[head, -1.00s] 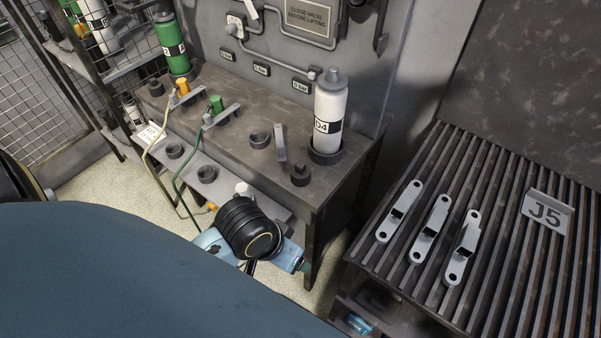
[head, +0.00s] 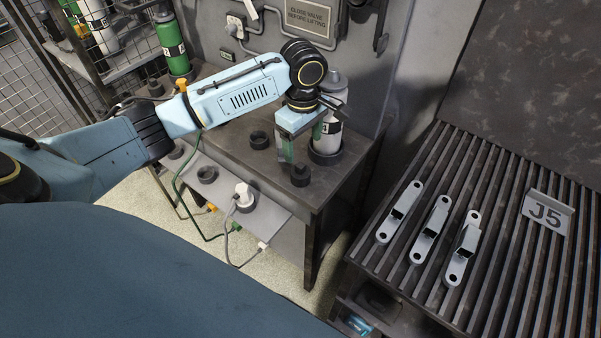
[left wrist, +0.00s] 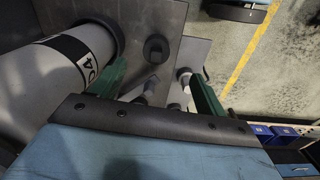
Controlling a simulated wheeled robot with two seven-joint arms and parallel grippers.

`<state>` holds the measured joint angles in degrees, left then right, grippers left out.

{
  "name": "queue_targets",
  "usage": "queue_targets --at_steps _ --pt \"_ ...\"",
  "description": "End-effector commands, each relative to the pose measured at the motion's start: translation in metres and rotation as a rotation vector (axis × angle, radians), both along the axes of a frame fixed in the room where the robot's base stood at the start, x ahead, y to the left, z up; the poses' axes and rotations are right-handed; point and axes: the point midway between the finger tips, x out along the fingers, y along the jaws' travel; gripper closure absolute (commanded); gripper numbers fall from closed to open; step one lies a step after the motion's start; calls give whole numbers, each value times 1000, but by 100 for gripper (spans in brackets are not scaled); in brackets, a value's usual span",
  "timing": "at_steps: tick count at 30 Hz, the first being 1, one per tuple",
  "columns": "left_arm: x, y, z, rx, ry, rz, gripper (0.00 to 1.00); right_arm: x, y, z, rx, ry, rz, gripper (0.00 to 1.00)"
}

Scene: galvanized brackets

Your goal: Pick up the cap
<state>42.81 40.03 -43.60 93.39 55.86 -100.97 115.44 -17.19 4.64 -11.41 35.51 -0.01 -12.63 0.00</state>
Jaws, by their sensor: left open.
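A small dark round piece that looks like the cap (head: 300,176) stands on the bench top near its front edge, in front of the white D4 cylinder (head: 328,142). A dark round piece, apparently the same one, shows in the left wrist view (left wrist: 156,48), beyond the fingers. My left gripper (head: 302,147) is open above the bench, pointing down, just behind the cap and close to the cylinder. In the left wrist view its green fingers (left wrist: 154,75) are apart with nothing held. My right gripper is out of view.
A dark ring socket (head: 259,140) sits left of the gripper on the bench (head: 235,150). A white plug (head: 244,192) with hoses is on the lower front shelf.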

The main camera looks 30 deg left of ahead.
Motion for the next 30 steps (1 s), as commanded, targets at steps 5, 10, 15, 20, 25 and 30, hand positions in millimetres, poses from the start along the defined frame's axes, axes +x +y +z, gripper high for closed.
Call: queue_targets --at_steps 5,10,15,20,25,30 --pt "7 12 1 8 10 95 26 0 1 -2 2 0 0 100" --pt "6 11 -32 8 13 97 26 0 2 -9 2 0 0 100" --pt "7 11 -61 7 10 95 26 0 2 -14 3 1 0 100" --pt "7 11 -72 7 7 94 26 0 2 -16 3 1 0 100" --pt "7 12 -91 8 8 94 26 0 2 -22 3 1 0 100" --pt "7 12 -116 7 8 94 26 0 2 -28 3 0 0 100"
